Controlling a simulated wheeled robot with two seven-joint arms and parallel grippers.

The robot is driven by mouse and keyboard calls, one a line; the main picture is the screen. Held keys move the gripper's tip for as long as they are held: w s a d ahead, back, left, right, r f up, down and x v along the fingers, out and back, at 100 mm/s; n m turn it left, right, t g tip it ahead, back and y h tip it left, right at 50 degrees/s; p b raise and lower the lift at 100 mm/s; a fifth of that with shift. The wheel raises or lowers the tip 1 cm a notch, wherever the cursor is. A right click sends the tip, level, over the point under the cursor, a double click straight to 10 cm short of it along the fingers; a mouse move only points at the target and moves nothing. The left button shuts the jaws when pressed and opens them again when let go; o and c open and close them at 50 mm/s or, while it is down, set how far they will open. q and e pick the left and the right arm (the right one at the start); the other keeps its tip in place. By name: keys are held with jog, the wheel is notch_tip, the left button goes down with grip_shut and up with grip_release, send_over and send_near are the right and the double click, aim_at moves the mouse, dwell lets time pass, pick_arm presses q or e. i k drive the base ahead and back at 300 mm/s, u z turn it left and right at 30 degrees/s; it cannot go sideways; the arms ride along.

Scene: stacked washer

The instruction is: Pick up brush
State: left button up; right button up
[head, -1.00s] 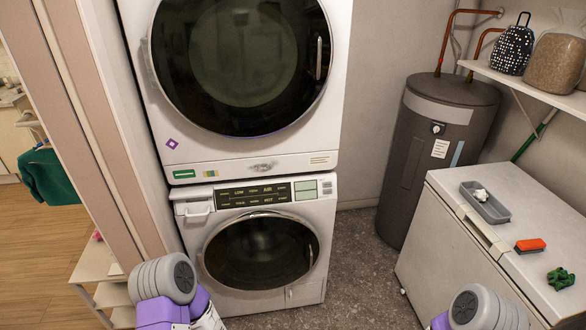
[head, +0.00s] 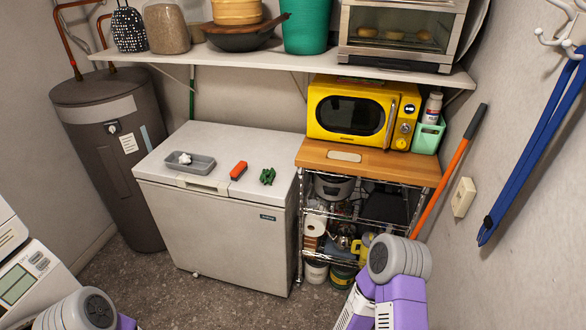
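A small orange-red block with a dark underside, which looks like the brush (head: 239,170), lies on top of the white chest freezer (head: 220,145), near its front edge. It sits between a grey tray (head: 189,164) and a small green object (head: 267,176). Nothing touches it from above. Grey and purple links of my two arms show at the bottom of the head view, the left one at the lower left and the right one right of centre. Neither gripper is in view.
A shelf (head: 290,62) with a toaster oven and containers hangs above the freezer. A yellow microwave (head: 362,112) stands on a wood-topped wire rack to its right. A grey water heater (head: 112,150) stands left. The floor before the freezer is clear.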

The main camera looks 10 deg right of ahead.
aim_at(238, 171)
jog(key=u, duration=0.65)
jog(key=i, duration=1.9)
jog(key=z, duration=0.45)
